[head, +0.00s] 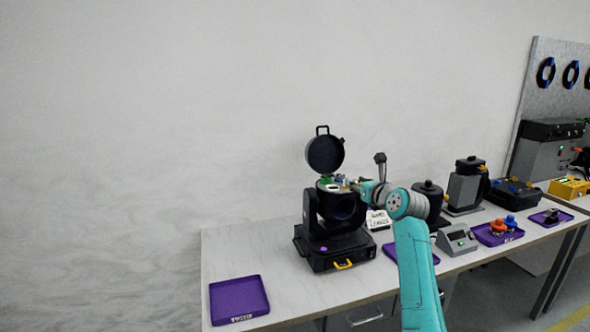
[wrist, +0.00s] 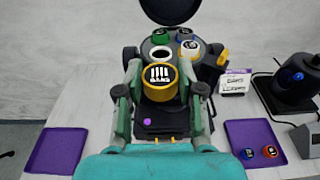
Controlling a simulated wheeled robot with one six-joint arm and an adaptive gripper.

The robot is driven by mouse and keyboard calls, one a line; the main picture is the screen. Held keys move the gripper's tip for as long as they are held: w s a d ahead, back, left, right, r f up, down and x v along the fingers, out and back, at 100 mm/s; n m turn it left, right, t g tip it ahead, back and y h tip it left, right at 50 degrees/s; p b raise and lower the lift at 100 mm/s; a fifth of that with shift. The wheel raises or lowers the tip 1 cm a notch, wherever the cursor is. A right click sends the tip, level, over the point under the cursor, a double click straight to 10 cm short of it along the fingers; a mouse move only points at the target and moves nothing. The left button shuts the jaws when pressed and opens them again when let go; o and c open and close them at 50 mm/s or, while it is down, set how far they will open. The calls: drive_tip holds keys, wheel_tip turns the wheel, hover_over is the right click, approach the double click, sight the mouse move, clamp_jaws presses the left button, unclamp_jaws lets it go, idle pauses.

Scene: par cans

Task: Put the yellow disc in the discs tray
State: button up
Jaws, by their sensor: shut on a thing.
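My gripper (wrist: 160,92) is shut on the yellow disc (wrist: 160,84), which has a dark label with white bars on top. The disc is held in front of and above the black lamp (wrist: 150,125). In the head view my gripper (head: 352,185) is at the top of the lamp (head: 336,240), and the held disc is hard to make out. An empty purple tray (head: 238,299) lies at the left end of the table; it also shows in the wrist view (wrist: 55,150). Its front label is too small to read, so I cannot tell if it is the discs tray.
The lamp's lid (head: 325,154) stands open. Its top holds a green disc (wrist: 160,37), a blue-rimmed disc (wrist: 190,49) and an empty round socket (wrist: 160,53). A purple tray (wrist: 235,131) at right holds small blue and red pieces. The table (head: 222,260) between lamp and left tray is clear.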

drive_tip(key=s+f+m+h, duration=0.1)
drive_tip(key=s+f, duration=0.2)
drive_tip(key=f, duration=0.7)
drive_tip(key=s+f, duration=0.4)
drive_tip(key=f, duration=0.6)
drive_tip(key=s+f+m+h, duration=0.1)
drive_tip(key=s+f, duration=0.2)
drive_tip(key=f, duration=0.7)
drive_tip(key=s+f+m+t+h, duration=0.1)
drive_tip(key=s+f+h, duration=0.1)
drive_tip(key=s+f, duration=1.8)
drive_tip(key=shift+s+h, duration=0.4)
drive_tip(key=shift+s, duration=0.3)
